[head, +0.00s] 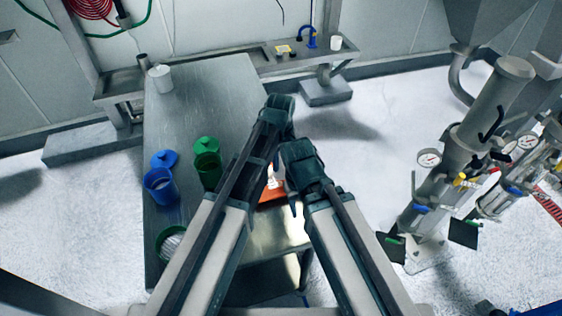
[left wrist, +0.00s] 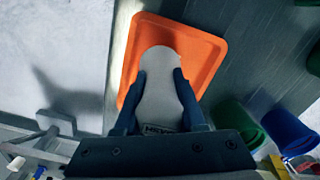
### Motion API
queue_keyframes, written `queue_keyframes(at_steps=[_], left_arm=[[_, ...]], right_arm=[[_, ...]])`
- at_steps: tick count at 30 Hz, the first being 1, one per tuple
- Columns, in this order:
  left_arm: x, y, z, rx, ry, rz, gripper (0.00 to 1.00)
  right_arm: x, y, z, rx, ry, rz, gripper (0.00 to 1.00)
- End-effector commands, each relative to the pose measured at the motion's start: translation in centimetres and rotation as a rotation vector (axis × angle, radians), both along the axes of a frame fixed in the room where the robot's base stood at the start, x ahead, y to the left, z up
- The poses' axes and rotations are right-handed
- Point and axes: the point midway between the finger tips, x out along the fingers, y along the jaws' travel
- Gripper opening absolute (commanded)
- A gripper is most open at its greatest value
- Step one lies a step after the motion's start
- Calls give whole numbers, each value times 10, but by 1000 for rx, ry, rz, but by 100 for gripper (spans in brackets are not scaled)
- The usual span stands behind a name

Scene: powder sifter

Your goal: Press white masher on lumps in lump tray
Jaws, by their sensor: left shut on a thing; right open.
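The orange lump tray (left wrist: 207,47) lies on the grey table (head: 190,90) near its right edge. Only a small part of the tray shows in the head view (head: 270,196), between my arms. My left gripper (left wrist: 162,80) is shut on the white masher (left wrist: 160,102), which is over the tray. I cannot tell whether the masher touches the tray. A little of the masher shows in the head view (head: 273,180). No lumps can be made out. My right gripper (head: 293,200) is open beside the tray's right side, mostly hidden by its own arm.
A green-rimmed sieve (head: 172,243) is at the near left. A white cup (head: 160,78) stands at the far end. The table's far half is mostly clear.

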Motion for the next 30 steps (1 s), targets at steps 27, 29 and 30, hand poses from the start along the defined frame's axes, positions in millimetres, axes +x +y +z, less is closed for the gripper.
queue_keyframes(at_steps=[27,29,30], left_arm=[[0,0,-55,0,0,1,0],[0,0,-55,0,0,1,0],[0,0,-55,0,0,1,0]], right_arm=[[0,0,-55,0,0,-2,50],[0,0,-55,0,0,-2,50],[0,0,-55,0,0,-2,50]])
